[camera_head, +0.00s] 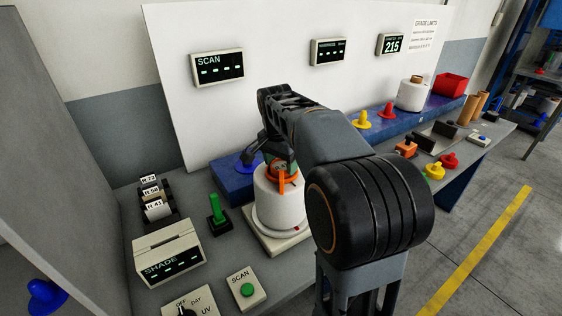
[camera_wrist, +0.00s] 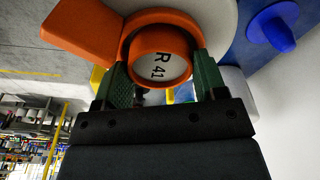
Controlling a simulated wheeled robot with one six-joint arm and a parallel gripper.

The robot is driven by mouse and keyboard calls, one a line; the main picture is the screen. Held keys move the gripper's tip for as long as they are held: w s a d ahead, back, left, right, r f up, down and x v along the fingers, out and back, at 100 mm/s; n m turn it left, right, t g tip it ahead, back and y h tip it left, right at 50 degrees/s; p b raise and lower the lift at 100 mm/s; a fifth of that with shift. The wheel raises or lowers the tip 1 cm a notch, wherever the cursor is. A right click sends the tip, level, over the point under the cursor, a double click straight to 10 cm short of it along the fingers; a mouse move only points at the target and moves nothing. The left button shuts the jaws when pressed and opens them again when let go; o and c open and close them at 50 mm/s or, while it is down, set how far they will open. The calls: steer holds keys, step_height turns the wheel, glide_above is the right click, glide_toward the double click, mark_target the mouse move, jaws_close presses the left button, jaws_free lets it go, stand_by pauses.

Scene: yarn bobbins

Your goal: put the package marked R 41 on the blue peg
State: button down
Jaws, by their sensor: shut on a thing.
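The white yarn package (camera_head: 279,205) has an orange core at its top. The wrist view shows the mark R 41 inside the orange ring (camera_wrist: 160,35). My gripper (camera_wrist: 163,85) has its green fingers on either side of this ring, shut on it. In the head view my gripper (camera_head: 281,166) is at the package's top. The package is upright, on or just above a round plate on a cream base (camera_head: 262,238); I cannot tell if it touches. A blue peg (camera_head: 250,161) on the blue ledge is behind it, partly hidden by my arm; it also shows in the wrist view (camera_wrist: 273,28).
Another blue peg (camera_head: 45,297) is at lower left. A green post (camera_head: 216,209), card rack (camera_head: 154,200), SHADE box (camera_head: 167,256) and SCAN button box (camera_head: 246,289) stand left of the package.

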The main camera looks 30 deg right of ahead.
steer(key=shift+c, duration=2.2)
jaws_free()
steer(key=o, duration=0.3)
steer(key=shift+o, duration=0.2)
steer(key=shift+f, duration=0.15)
step_height(320, 180, up, 14)
steer(key=a+p, duration=0.1)
steer(key=shift+s+a, duration=0.25)
steer(key=shift+s, duration=0.2)
